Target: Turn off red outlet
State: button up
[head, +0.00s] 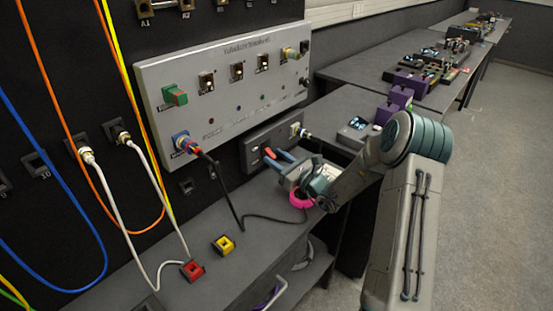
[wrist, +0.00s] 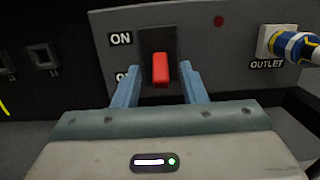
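A red rocker switch (wrist: 160,68) sits in a dark recess on a grey outlet box (wrist: 100,60). The box also shows in the head view (head: 252,150), low on the wall. An "ON" label (wrist: 121,38) is at the switch's upper left; a lower label is mostly hidden by the left finger. My gripper (wrist: 159,80) is open, with one blue finger on each side of the switch and nothing between them. I cannot tell whether the fingers touch the box. In the head view my gripper (head: 278,160) reaches the box's front from the right.
A plug (wrist: 295,45) sits in the socket labelled "OUTLET", right of the switch. A pink ring (head: 301,200) lies under my gripper. Red (head: 193,271) and yellow (head: 223,245) blocks and cables lie on the bench. A large grey panel (head: 220,85) is above.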

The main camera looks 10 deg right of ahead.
jog(key=b+v, duration=0.1)
jog(key=v, duration=1.2)
jog(key=shift+s+d, duration=0.15)
jog(key=shift+s, duration=0.05)
